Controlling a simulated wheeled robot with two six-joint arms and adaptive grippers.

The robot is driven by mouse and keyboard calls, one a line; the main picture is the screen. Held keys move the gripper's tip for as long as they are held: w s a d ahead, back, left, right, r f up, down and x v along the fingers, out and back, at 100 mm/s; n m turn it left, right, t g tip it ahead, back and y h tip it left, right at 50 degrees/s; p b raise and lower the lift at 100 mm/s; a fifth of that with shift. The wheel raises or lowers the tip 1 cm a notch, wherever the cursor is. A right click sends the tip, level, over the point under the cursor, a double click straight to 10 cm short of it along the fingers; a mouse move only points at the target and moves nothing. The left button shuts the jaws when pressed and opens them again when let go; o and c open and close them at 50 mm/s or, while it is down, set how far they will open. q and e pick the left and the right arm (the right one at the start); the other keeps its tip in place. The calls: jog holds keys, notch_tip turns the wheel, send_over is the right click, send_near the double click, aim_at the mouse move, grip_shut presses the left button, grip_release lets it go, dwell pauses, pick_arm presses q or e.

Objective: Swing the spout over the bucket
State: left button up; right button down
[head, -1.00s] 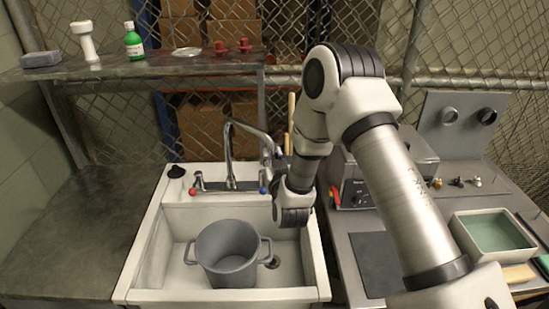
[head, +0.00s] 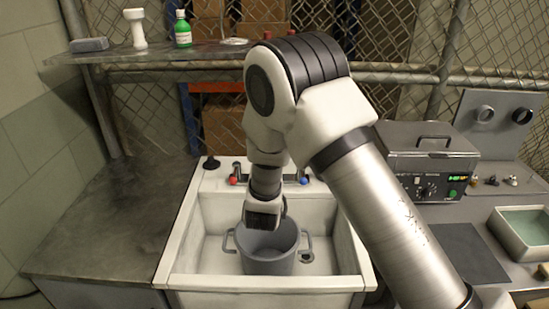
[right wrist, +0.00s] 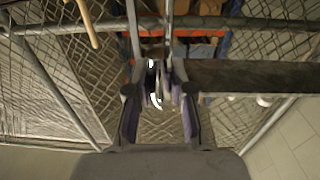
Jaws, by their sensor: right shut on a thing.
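The grey two-handled bucket (head: 270,262) stands upright in the white sink in the head view. My right arm crosses from the right, with its wrist and gripper (head: 264,212) above the bucket, overlapping its back rim in the picture. In the right wrist view, my right gripper (right wrist: 160,95) is shut on the shiny curved metal spout (right wrist: 155,98) between its fingers. In the head view the spout is hidden behind my arm, so where its outlet points cannot be told. The red tap knob (head: 233,180) and blue tap knob (head: 304,180) flank my wrist. My left gripper is not in view.
The white sink (head: 180,245) has a raised rim around the bucket. A shelf (head: 150,57) with a green bottle (head: 182,30) runs behind. A grey heated bath (head: 425,165) and a green-lined tray (head: 525,232) are at the right. The left counter (head: 105,225) is bare.

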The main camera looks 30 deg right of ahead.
jog(key=shift+w+a, duration=0.25)
jog(key=shift+a, duration=0.2)
jog(key=c, duration=1)
grip_release()
jog(key=shift+f, duration=0.1)
jog(key=shift+d, duration=0.1)
jog(key=v, duration=0.7)
jog(key=shift+s, duration=0.2)
jog(key=shift+a, duration=0.2)
